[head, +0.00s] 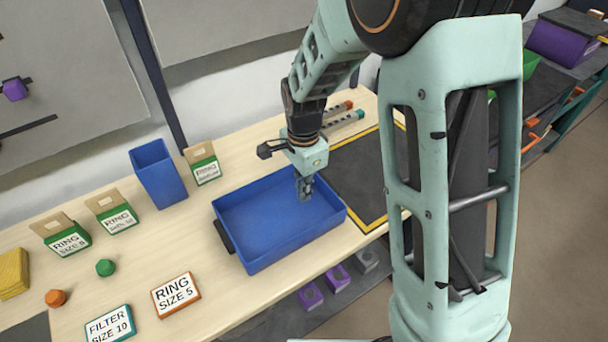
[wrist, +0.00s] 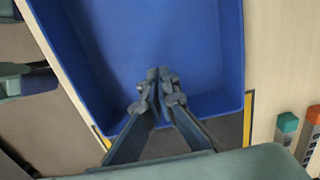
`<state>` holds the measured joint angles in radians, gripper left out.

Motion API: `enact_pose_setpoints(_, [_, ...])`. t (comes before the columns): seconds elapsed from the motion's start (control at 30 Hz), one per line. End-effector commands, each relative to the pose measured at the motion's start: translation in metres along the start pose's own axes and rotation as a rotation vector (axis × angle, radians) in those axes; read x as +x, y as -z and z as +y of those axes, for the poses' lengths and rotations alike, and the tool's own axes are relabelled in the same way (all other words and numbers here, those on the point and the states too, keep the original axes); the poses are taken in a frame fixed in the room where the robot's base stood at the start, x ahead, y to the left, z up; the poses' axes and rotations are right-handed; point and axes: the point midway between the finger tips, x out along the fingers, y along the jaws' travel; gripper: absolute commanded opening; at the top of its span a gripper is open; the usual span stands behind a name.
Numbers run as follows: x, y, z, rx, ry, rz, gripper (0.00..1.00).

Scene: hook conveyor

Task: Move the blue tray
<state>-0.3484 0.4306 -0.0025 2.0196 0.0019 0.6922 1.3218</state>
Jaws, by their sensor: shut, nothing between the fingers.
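The blue tray (head: 270,225) is a shallow open box on the wooden table, and it looks empty. A dark handle shows on its left side in the head view. Its right end borders the dark mat with the yellow outline. In the wrist view the tray (wrist: 150,35) fills the upper middle. My gripper (head: 305,196) points down over the right part of the tray, near its right wall. Its fingertips (wrist: 160,75) are together with nothing between them. I cannot tell whether they touch the tray.
A tall blue bin (head: 158,175) and small ring boxes (head: 118,220) stand behind and left of the tray. Label cards (head: 175,295) lie in front left. The yellow-edged mat (head: 365,175) is bare beside the tray. Two grey bars (head: 343,119) lie behind it. Purple blocks (head: 311,296) sit on a lower shelf.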

Motion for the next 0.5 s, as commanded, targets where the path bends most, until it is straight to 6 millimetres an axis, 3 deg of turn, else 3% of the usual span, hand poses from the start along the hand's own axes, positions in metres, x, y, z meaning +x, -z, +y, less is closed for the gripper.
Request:
enact_pose_setpoints(0.03, [0.011,0.0,0.002,0.001,-0.005,-0.002,0.0])
enact_pose_setpoints(0.23, [0.008,0.03,0.0,0.004,0.0,0.0,0.0])
enact_pose_setpoints(0.5, [0.008,0.041,0.0,0.0,0.001,0.0,0.0])
